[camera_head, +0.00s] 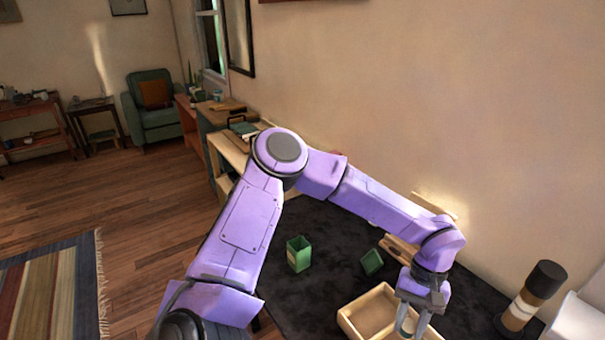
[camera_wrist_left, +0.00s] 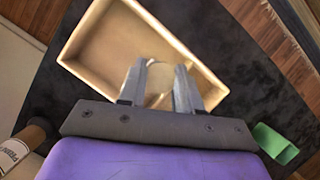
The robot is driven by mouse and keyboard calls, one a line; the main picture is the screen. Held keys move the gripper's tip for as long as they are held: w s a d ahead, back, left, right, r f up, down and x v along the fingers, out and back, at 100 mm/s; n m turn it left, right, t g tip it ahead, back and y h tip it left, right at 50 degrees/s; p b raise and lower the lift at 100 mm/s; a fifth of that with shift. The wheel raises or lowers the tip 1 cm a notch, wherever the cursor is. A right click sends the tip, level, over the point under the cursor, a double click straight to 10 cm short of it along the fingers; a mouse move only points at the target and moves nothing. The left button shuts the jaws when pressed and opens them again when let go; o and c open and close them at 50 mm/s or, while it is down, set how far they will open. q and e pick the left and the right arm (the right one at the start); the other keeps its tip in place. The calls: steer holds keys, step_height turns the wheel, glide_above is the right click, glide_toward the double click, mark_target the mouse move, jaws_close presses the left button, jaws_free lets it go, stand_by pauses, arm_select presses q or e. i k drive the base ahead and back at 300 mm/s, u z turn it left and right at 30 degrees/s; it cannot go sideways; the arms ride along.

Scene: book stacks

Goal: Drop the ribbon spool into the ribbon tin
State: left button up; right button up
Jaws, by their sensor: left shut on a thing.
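My left gripper (camera_head: 408,318) is shut on a pale round piece, which looks like the ribbon spool (camera_head: 408,326). In the left wrist view the spool (camera_wrist_left: 160,84) sits between the two fingers (camera_wrist_left: 160,92), with the wooden tray behind it. An upright green open-topped box (camera_head: 299,255), which looks like the ribbon tin, stands on the dark mat left of the gripper. A smaller green piece (camera_head: 372,263) lies tilted between them; I cannot tell if it is a lid. One green thing (camera_wrist_left: 276,143) shows in the left wrist view. My right gripper is out of view.
The shallow wooden tray (camera_head: 352,325) lies under and beside the left gripper. A striped bottle-like cylinder (camera_head: 525,300) stands at the right. Wooden pieces (camera_head: 398,250) lie near the wall behind my wrist. The dark mat (camera_head: 330,225) is clear around the green box.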

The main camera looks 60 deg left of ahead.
mark_target(300, 263)
steer(key=z, duration=2.2)
steer(key=k, duration=2.25)
steer(key=u, duration=1.6)
steer(key=i, duration=0.5)
steer(key=u, duration=0.1)
